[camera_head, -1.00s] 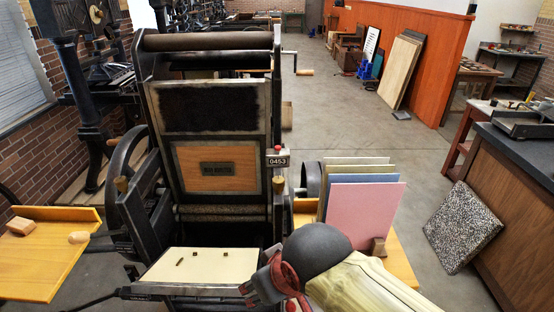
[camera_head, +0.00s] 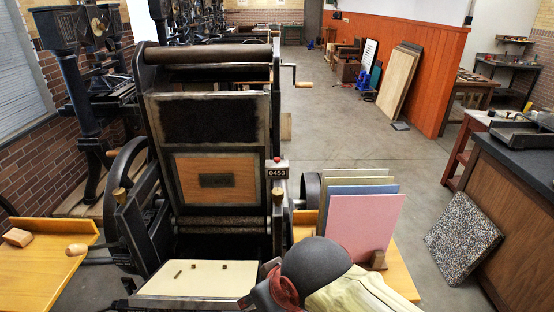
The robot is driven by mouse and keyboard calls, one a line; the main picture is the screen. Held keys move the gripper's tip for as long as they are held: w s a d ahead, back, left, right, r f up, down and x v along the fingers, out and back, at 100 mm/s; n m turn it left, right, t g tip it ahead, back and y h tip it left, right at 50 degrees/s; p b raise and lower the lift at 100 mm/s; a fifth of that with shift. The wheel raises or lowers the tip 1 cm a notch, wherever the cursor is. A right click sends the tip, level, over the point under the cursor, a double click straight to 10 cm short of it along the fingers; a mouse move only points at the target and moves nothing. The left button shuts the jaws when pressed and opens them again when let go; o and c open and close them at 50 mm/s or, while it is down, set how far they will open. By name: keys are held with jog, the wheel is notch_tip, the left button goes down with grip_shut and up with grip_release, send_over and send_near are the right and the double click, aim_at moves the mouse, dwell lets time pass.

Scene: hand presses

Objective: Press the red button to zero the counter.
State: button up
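The hand press (camera_head: 217,120) stands upright in the middle, dark metal with a wooden-framed panel. My gripper (camera_head: 258,290) is at the bottom, low in front of the press and well below the counter. Its fingers are largely hidden by my dark rounded wrist and cut by the lower edge, so its opening is unclear. Nothing touches the button.
Upright coloured boards (camera_head: 362,222) stand on a wooden side table (camera_head: 401,277) right of the press. A pale plate (camera_head: 200,279) with small pieces lies at the press front. A yellow tray (camera_head: 45,255) is at left. A speckled slab (camera_head: 463,238) leans against a cabinet at right.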

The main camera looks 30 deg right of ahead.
jog(key=shift+c, duration=1.2)
